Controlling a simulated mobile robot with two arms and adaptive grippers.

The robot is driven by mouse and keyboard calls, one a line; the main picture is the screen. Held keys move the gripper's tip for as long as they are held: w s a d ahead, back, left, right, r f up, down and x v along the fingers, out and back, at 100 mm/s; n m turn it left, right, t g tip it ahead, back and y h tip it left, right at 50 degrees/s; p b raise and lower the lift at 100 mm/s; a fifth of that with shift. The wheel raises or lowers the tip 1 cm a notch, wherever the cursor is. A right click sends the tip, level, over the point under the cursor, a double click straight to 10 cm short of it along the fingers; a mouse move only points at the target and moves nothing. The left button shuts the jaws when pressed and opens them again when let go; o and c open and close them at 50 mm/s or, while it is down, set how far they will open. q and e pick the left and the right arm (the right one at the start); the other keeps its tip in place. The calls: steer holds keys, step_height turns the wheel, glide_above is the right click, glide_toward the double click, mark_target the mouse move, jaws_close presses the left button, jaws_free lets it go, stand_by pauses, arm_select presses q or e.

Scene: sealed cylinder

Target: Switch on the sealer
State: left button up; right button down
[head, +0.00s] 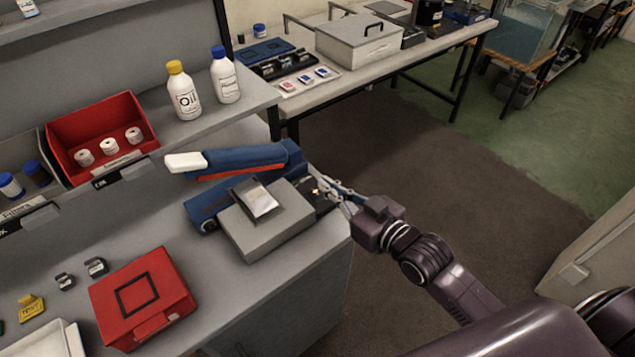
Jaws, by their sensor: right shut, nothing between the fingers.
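The sealer (205,203) is a blue machine on the grey workbench, with a raised blue arm that has a red strip and a white handle at its left end. A grey block (265,232) with a shiny silver packet (258,201) on top stands against its front. My right gripper (325,188) is shut and empty at the dark right end of the sealer. Its fingertips are at or very close to a small bright spot there; I cannot tell if they touch. The switch itself is not clear. My left gripper is out of view.
A red box (140,300) lies at the front left of the bench. A red bin (103,132) with white rolls and two bottles (184,92) stand behind the sealer. A second table (400,62) with a grey case is further back. The floor at right is open.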

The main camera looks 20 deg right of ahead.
steer(key=shift+r+v, duration=0.25)
steer(key=shift+v, duration=0.7)
steer(key=shift+r+v, duration=0.2)
steer(key=shift+v, duration=0.75)
